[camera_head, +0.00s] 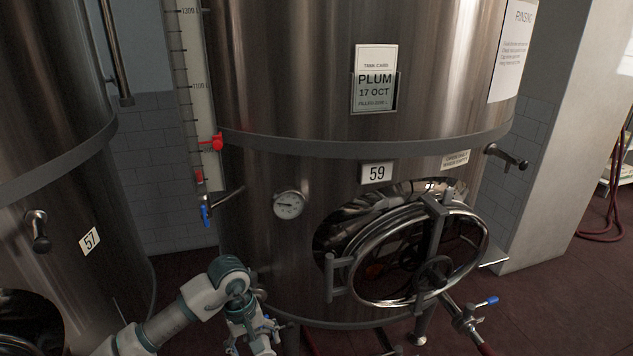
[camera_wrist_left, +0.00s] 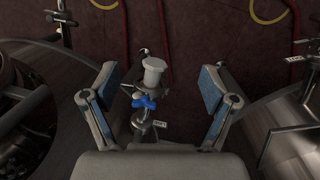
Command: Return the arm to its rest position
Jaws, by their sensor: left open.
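My left arm (camera_head: 172,318) comes in from the lower left in the head view, bends at the wrist and points down in front of tank 59. Its gripper (camera_head: 256,340) is partly cut off by the bottom edge. In the left wrist view the gripper (camera_wrist_left: 155,88) has its two blue-padded fingers spread wide. A metal fitting with a pale cap (camera_wrist_left: 154,70) and a blue valve handle (camera_wrist_left: 143,102) show in the gap between them. Neither finger appears to touch it. My right gripper is not in view.
Steel tank 59 (camera_head: 300,100) stands close ahead, with an open round hatch (camera_head: 420,255), a gauge (camera_head: 289,205) and a blue-handled valve (camera_head: 470,318). Tank 57 (camera_head: 60,130) stands at left. Red hoses (camera_wrist_left: 260,60) lie on the dark red floor.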

